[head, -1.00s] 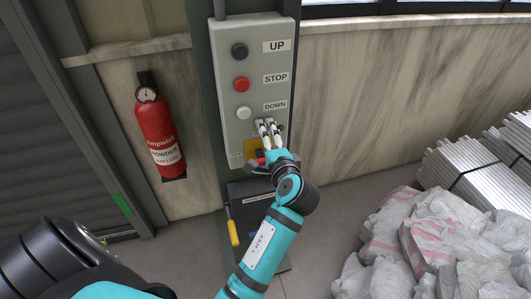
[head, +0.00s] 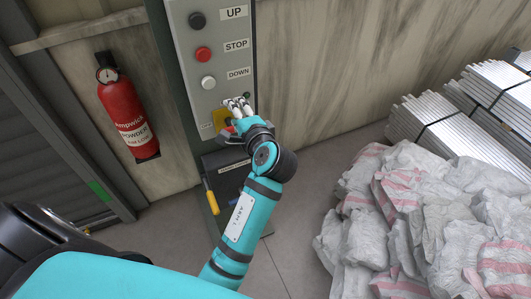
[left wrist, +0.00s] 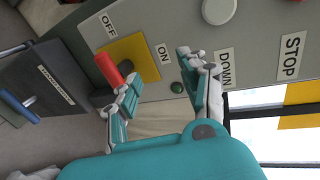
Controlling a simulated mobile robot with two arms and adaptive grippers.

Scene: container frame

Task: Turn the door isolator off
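The isolator is a yellow plate (left wrist: 128,55) with a red handle (left wrist: 108,68) low on the grey control panel, with OFF and ON labels beside it in the left wrist view. In the head view the yellow plate (head: 220,119) is partly hidden by my gripper. My left gripper (head: 238,104) is at the panel just below the DOWN label. In the left wrist view its fingers (left wrist: 160,75) are spread with nothing between them. The red handle lies beside the left finger, outside the gap; I cannot tell whether they touch. My right gripper is not in view.
UP, STOP (head: 203,54) and DOWN (head: 208,82) buttons sit above. A fire extinguisher (head: 128,118) hangs left; sacks (head: 420,215) and metal bundles (head: 465,120) lie right.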

